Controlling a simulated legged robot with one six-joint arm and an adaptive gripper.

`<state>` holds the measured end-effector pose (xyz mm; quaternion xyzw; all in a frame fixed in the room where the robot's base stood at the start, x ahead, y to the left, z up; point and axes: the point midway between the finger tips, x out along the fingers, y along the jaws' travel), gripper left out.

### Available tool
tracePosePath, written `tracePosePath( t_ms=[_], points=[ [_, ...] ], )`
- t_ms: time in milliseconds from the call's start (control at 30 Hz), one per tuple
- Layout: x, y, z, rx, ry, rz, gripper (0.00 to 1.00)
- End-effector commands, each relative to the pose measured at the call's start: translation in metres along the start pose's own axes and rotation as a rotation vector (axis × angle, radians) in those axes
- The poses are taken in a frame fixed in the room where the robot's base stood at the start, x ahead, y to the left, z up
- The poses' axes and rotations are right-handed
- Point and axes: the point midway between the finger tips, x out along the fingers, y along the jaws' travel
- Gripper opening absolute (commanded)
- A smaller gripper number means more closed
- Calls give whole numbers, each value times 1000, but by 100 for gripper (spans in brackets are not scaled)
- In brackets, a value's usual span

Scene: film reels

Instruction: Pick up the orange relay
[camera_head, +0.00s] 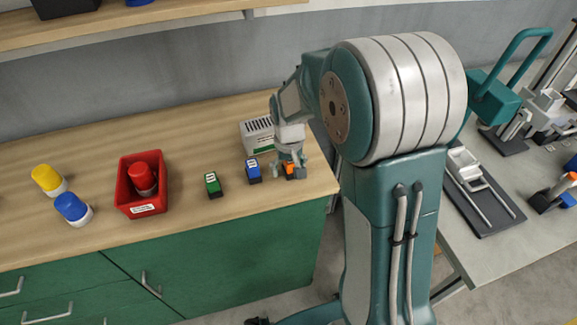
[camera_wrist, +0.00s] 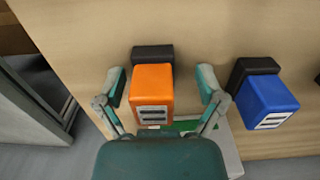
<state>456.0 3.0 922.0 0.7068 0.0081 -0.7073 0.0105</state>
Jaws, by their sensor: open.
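The orange relay (camera_wrist: 153,88) has a black base and stands on the wooden bench top near its right end. In the wrist view my gripper (camera_wrist: 165,85) is open, with one finger on each side of the relay and a visible gap on both sides. In the head view my gripper (camera_head: 291,164) points down over the orange relay (camera_head: 294,171), hiding part of it. Whether the fingers touch the bench cannot be told.
A blue relay (camera_head: 253,171) stands just left of the orange one; a green relay (camera_head: 212,185) is farther left. A white vented box (camera_head: 256,135) stands close behind. A red bin (camera_head: 127,198) holds a red-capped jar (camera_head: 142,178). The bench's right edge (camera_head: 332,172) is close.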

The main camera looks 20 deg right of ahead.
Motion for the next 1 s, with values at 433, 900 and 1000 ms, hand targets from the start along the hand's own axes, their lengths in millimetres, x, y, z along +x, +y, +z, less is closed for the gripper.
tracePosePath(
  t_ms=[433, 900, 1000],
  points=[
    [0, 0, 0, 0, -1, 0, 0],
    [-31, 0, 0, 0, 3, 0, 0],
    [-48, -8, 11, -3, 4, 0, 0]
  ],
)
